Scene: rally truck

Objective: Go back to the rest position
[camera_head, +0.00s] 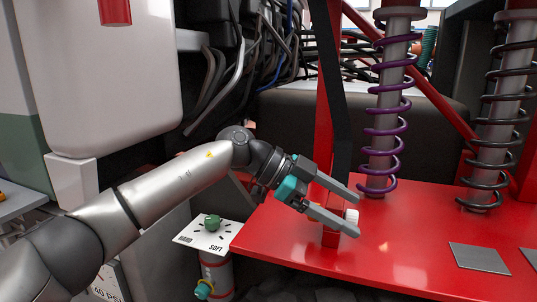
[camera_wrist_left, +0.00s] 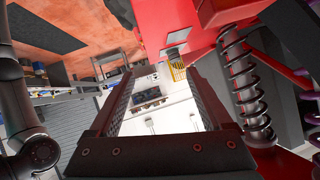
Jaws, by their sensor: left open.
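My left gripper (camera_head: 355,213) is open in the head view, its two grey fingers pointing right over the red panel. My right gripper is in neither view.
A green knob (camera_head: 212,222) on a white dial plate is below my left arm. Cables (camera_head: 235,50) hang at the back.

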